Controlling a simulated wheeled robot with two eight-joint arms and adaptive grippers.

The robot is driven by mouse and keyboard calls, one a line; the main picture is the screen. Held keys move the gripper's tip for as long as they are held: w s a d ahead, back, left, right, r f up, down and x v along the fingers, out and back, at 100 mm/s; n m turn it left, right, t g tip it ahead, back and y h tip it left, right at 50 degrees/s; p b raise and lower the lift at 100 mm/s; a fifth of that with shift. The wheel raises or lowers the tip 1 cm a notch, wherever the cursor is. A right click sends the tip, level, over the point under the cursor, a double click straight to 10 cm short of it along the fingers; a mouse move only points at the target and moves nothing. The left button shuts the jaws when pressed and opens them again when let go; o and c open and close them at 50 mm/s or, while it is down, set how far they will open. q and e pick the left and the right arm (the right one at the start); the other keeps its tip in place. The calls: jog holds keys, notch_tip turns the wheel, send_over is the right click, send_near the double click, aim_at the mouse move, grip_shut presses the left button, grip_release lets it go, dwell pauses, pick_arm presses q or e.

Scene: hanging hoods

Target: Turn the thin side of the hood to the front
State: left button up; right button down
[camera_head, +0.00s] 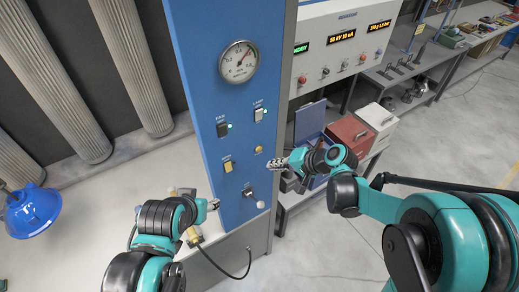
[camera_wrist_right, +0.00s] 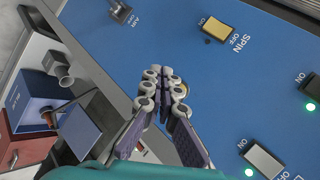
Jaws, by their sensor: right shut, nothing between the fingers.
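A glossy blue hood (camera_head: 32,212) hangs at the left edge of the head view, partly cut off; I cannot tell its thin side. A blue control panel (camera_head: 205,90) carries a yellow SPIN switch (camera_head: 228,166), which also shows in the wrist view (camera_wrist_right: 215,38). A small round yellow button (camera_head: 258,149) sits right of it. My right gripper (camera_head: 270,162) is shut and empty in front of the panel, near this button. In the wrist view its fingertips (camera_wrist_right: 163,72) partly cover the button; contact is unclear. My left gripper (camera_head: 212,205) is beside the panel's lower left edge, fingers unclear.
The panel also has a gauge (camera_head: 238,61), a fan switch (camera_head: 222,130), a lamp switch (camera_head: 258,115) and an air lever (camera_head: 248,190). Right of it, a red box (camera_head: 348,135) stands on a shelf. A cable (camera_head: 245,265) hangs below the panel.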

aim_at(259, 149)
jog(key=shift+w+a, duration=0.7)
jog(key=shift+w, duration=0.3)
jog(key=shift+w+a, duration=0.7)
jog(key=shift+w, duration=0.25)
jog(key=shift+w+b, duration=0.1)
jog(key=shift+b, duration=0.25)
jog(key=shift+w+a, duration=0.25)
